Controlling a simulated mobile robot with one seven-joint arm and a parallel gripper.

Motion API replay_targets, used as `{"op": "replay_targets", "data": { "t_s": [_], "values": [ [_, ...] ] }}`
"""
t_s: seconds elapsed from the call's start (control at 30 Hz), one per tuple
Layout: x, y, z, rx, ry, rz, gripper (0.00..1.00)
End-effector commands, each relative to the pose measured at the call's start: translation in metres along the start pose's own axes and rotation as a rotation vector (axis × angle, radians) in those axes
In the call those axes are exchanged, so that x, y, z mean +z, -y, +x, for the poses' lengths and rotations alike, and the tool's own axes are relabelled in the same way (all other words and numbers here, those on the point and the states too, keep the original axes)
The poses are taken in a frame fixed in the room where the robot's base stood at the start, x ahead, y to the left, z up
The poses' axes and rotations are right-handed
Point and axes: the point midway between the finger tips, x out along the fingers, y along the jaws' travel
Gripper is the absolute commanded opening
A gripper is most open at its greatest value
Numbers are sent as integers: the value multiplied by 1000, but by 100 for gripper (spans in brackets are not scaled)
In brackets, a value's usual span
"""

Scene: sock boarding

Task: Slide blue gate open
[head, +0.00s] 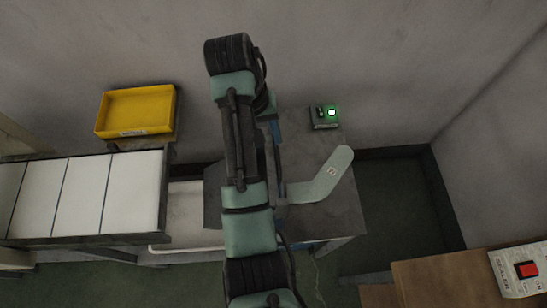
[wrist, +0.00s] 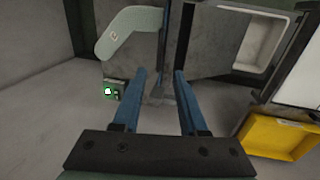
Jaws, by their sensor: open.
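The blue gate (wrist: 164,45) appears to be the thin slate-blue upright strip running from the top of the wrist view down between my fingers. In the head view a narrow part of the gate (head: 281,172) shows just right of my arm, which hides the rest. My gripper (wrist: 160,72) has two blue fingers, open, one on each side of the gate's near end. I cannot tell whether either finger touches it. In the head view my gripper (head: 276,128) is partly hidden behind my arm.
A pale green sock-shaped board (head: 325,180) lies right of the gate on a grey table. A box with a green lamp (head: 325,117) stands behind. A white trough (wrist: 252,40), white-topped conveyor (head: 85,195) and yellow bin (head: 135,110) are left in the head view. A sealer (head: 515,270) sits front right.

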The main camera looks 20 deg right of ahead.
Motion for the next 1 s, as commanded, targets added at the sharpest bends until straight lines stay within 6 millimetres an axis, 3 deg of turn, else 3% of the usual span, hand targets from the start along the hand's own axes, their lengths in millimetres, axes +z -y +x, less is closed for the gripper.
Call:
{"op": "replay_targets", "data": {
  "t_s": [0.03, 0.5, 0.7, 1.0],
  "values": [
    [0, 0, 14, 1, 0, 2, 42],
    [0, 0, 97, -1, -1, 1, 42],
    [-1, 0, 111, -1, -3, 1, 42],
    [-1, 0, 113, -1, -4, 1, 40]
  ]
}}
